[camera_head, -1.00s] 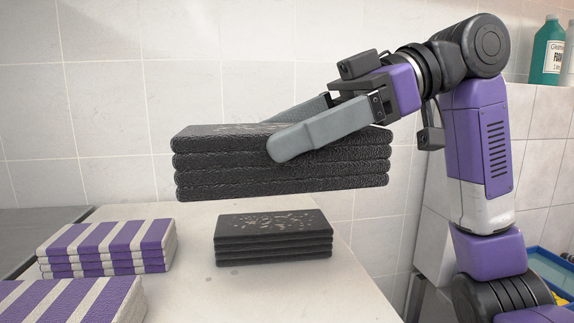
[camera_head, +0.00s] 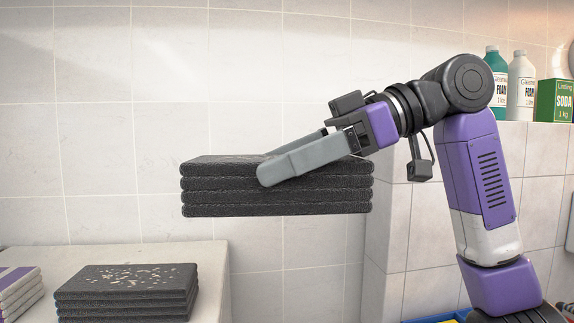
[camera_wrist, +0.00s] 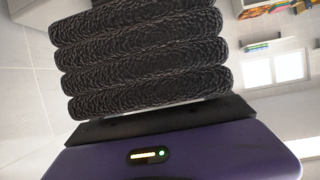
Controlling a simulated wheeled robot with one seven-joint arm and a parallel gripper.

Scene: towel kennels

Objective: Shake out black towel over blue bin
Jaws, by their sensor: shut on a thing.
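My gripper (camera_head: 296,156) is shut on a folded black towel (camera_head: 275,197) and holds it level in the air, right of the table's edge. The held towel, still folded in thick layers, fills the upper part of the wrist view (camera_wrist: 145,60). A second folded black towel (camera_head: 125,285), with pale crumbs or hairs on its top, lies on the table at lower left. A blue edge (camera_head: 430,319), perhaps of the blue bin, shows at the bottom beside my arm; most of it is out of frame.
Part of a purple-and-white striped towel stack (camera_head: 18,290) shows at far left. A tiled ledge at right carries bottles (camera_head: 521,85) and a green soda box (camera_head: 554,101). The tiled wall stands behind.

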